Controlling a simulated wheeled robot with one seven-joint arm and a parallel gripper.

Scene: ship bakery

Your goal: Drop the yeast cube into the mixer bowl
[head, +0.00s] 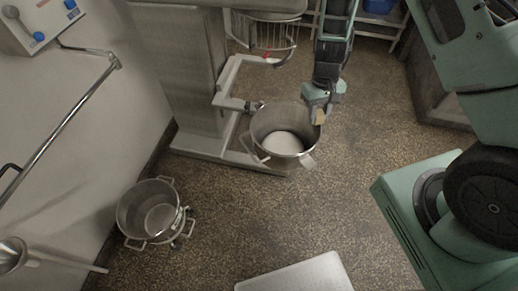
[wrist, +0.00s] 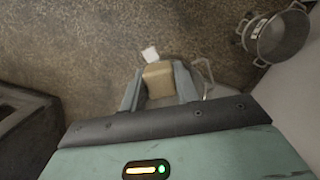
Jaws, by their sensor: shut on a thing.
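The yeast cube (head: 318,117) is a small tan block between the fingers of my gripper (head: 320,108). In the wrist view the cube (wrist: 158,78) sits between both fingertips of my gripper (wrist: 160,88), which is shut on it. The mixer bowl (head: 259,132) is a round steel bowl with side handles, at the foot of the mixer in the head view. Its inside shows a pale round area; I cannot tell if that is contents or bare bottom. The cube appears at the bowl's upper right rim; its height above it is unclear. My gripper hides most of the bowl in the wrist view.
The mixer column (head: 182,70) stands behind the bowl, with a wire guard (head: 262,38) above. A second steel pot (head: 135,208) on a wheeled stand is at lower left, also in the wrist view (wrist: 281,38). A pale flat panel (head: 295,277) is at bottom.

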